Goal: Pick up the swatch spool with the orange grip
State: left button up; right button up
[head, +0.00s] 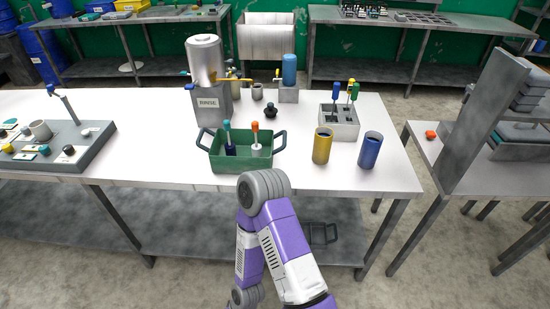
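The swatch spool with the orange grip (255,127) stands upright in the green two-handled basket (230,165) on the white table. Its shaft is pale, and its lower end is hidden by the basket's front wall. A spool with a teal grip (227,126) and a dark lower part stands to its left in the same basket. One of my purple arms reaches up in front of the table, its grey joint just below the basket's front right corner. No gripper fingers of either arm are visible.
Yellow (322,146) and blue (370,150) cylinders stand right of the basket. A grey rack (339,122) behind them holds spools with other grip colours. A metal urn (207,80) stands behind the basket, and a grey tray (60,148) lies left. The table between tray and basket is clear.

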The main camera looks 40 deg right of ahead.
aim_at(256, 148)
jog(key=z, duration=0.95)
jog(key=i, duration=0.2)
jog(key=z, duration=0.1)
